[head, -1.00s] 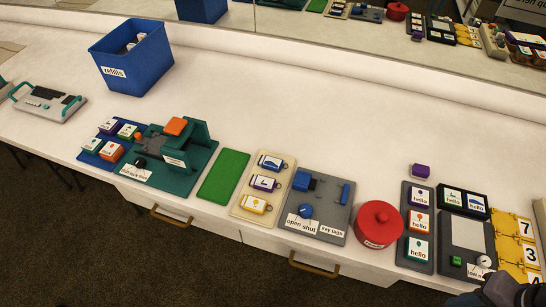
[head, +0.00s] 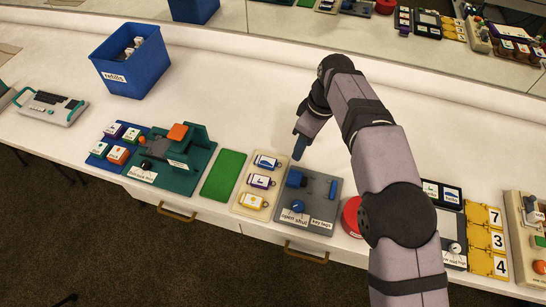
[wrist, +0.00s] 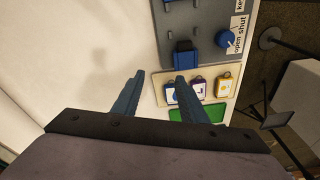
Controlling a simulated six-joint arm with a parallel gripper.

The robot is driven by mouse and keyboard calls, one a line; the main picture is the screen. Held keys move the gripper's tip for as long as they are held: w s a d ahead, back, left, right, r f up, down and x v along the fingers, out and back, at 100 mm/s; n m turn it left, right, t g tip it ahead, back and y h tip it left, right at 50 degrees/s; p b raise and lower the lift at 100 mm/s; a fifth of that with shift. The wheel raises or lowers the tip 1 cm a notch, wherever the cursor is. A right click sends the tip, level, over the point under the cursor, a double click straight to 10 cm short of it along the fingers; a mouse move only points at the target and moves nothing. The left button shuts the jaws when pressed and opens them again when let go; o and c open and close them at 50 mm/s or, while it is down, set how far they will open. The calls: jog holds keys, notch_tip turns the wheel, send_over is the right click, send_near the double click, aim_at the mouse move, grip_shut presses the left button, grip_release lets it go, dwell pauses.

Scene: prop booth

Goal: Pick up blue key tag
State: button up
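The blue key tag (head: 267,162), with a white label and a blue picture, lies at the back of a cream board (head: 244,210), in a row with a purple key tag (head: 261,181) and a yellow one (head: 252,201). In the wrist view the blue key tag (wrist: 170,95) is partly hidden by my right finger. My gripper (head: 298,156) hangs above the table, just right of the blue key tag in the head view. In the wrist view my gripper (wrist: 160,78) is open, with nothing between its fingers.
A grey panel (head: 322,200) with a blue knob and blue block stands right of the cream board. A green mat (head: 223,175) lies to its left. A red pot (head: 351,217) is partly hidden behind my arm. The table behind the board is clear.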

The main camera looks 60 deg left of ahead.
aim_at(268, 162)
jog(key=s+a+n, duration=0.1)
jog(key=s, duration=0.1)
jog(key=s+a+n, duration=0.1)
jog(key=s, duration=0.2)
jog(key=s+a+n, duration=0.1)
jog(key=s+a, duration=0.1)
jog(key=shift+s+f+p, duration=0.2)
jog(key=shift+s+p, duration=0.05)
jog(key=shift+p, duration=0.15)
jog(key=shift+s+a+f+p, duration=0.15)
jog(key=shift+f+p, duration=0.25)
jog(key=shift+f, duration=0.8)
jog(key=shift+w+a+f+p, duration=0.1)
jog(key=shift+a+f+p, duration=0.2)
jog(key=shift+f, duration=0.95)
jog(key=shift+s+a+f+p, duration=0.1)
jog(key=shift+f+p, duration=0.35)
jog(key=shift+f, duration=0.75)
jog(key=c, duration=0.8)
jog(key=shift+r, duration=0.1)
jog(key=shift+r, duration=0.6)
notch_tip(268, 162, up, 9)
jog(key=p, duration=0.1)
jog(key=shift+f+p, duration=0.15)
jog(key=shift+p, duration=0.2)
